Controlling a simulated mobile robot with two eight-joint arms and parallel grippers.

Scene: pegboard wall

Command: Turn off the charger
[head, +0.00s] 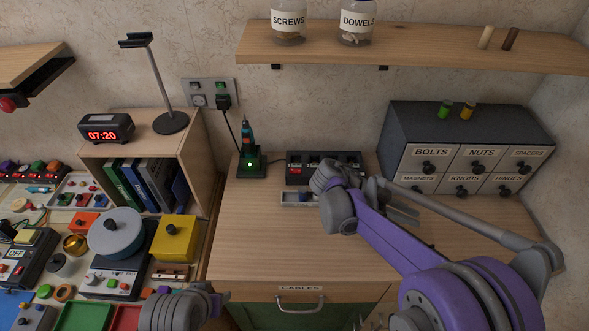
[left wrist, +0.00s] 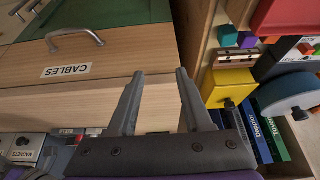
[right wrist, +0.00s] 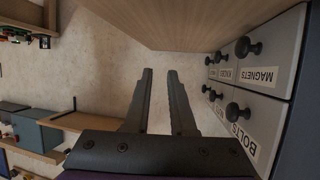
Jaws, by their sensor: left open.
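The charger (head: 251,162) is a small black stand on the wooden counter with a lit green light. A dark and teal cordless tool (head: 246,134) stands upright in it. Its black cord runs up to a plug (head: 223,102) in the right socket of the wall plate (head: 209,92), which has a small green-marked switch above each socket. My right gripper (head: 408,208) is over the counter, right of the charger and in front of the drawer unit; its fingers (right wrist: 160,72) are apart and empty. My left gripper (head: 222,296), low at the counter's left front, is open and empty (left wrist: 160,75).
A black box (head: 323,162) with red-lit parts and a small grey tray (head: 298,198) sit right of the charger. The drawer unit (head: 452,120) stands at the right. A shelf (head: 410,52) with jars hangs above. A cubby (head: 205,150) and crowded bench lie left.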

